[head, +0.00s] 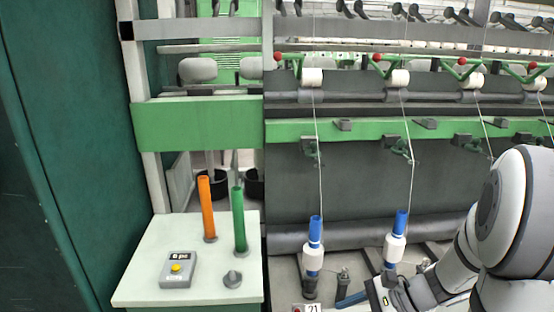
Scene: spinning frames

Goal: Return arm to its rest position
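My arm comes in from the right edge in the head view, with its white and grey links bent down toward the lower middle. My gripper (366,295) is low in the picture, in front of the spindles and close to the bottom edge. A dark blue elongated piece (351,299) shows at its left end; I cannot tell whether it is part of the gripper or something held. The fingers are too small and partly cut off to judge.
Blue-topped white bobbins (313,259) (395,241) stand on spindles beside my gripper, with threads rising from them. A pale table (136,288) at left carries an orange tube (206,207), a green tube (239,220) and a grey box with a yellow button (178,282).

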